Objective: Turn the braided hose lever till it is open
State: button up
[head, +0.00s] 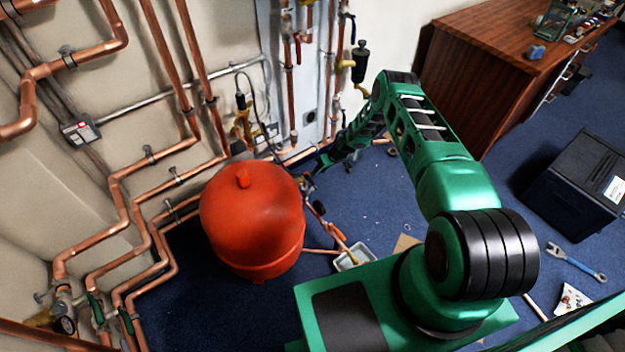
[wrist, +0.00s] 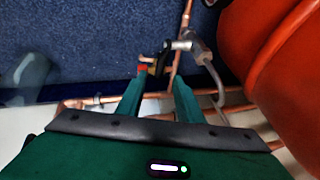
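In the wrist view my gripper (wrist: 159,82) shows two green fingers spread apart, with a clear gap between them. Ahead of the fingertips is a small valve (wrist: 178,45) with a grey metal body on a copper pipe. A grey braided hose (wrist: 213,76) curves from it down the right side. A small part with red and brassy colours (wrist: 145,68) sits by the left fingertip; I cannot tell whether it is the lever or whether they touch. In the head view my gripper is small beside the red vessel (head: 250,220), and the lever cannot be made out clearly.
The red vessel (wrist: 275,55) fills the right of the wrist view, close to the hose. Copper pipes (head: 150,225) run along the wall at left. A small grey tray (head: 352,258) lies on the blue floor. A wooden cabinet (head: 480,75) and black case (head: 578,185) stand at right.

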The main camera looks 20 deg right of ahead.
aim_at(311, 179)
jog(key=shift+x, duration=4.1)
grip_shut()
